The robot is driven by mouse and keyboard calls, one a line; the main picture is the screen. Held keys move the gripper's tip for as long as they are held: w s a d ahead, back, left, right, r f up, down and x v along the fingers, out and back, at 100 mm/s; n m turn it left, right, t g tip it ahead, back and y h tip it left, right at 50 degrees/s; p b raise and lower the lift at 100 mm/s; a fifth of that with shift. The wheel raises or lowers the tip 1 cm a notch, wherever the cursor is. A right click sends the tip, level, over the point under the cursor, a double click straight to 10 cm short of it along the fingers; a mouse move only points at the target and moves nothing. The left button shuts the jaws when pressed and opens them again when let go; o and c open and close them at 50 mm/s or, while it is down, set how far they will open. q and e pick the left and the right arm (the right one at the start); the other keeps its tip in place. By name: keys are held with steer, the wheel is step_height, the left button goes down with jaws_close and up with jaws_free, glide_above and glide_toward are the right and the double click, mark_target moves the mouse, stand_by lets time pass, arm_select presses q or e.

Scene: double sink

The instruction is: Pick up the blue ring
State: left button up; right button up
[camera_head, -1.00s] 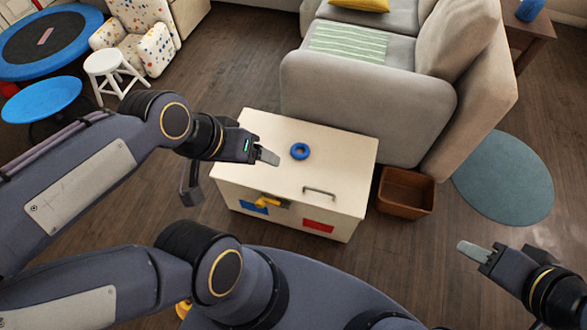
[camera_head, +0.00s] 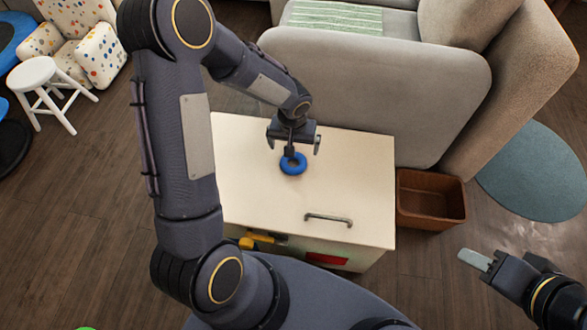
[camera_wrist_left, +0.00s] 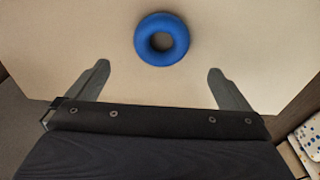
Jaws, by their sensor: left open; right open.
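The blue ring (camera_head: 293,164) lies flat on the cream top of a low chest (camera_head: 250,195). In the left wrist view the ring (camera_wrist_left: 161,39) is ahead of the fingertips, roughly centred between them and not touched. My left gripper (camera_head: 302,147) is above the chest top beside the ring, its fingers pointing down; it also shows in the left wrist view (camera_wrist_left: 158,78), open and empty. My right gripper (camera_head: 472,259) is at the lower right, over the floor and away from the chest. Its second finger is hard to see.
A metal handle (camera_head: 329,220) stands up from the chest top near its front edge. A brown bin (camera_head: 431,200) is on the floor right of the chest. A grey sofa (camera_head: 370,95) borders the chest at the back. A white stool (camera_head: 48,92) stands at the left.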

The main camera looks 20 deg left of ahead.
mark_target(294, 165)
arm_select(q)
step_height(294, 165, down, 8)
steer(key=b, duration=0.3)
steer(key=shift+r, duration=0.25)
steer(key=c, duration=1)
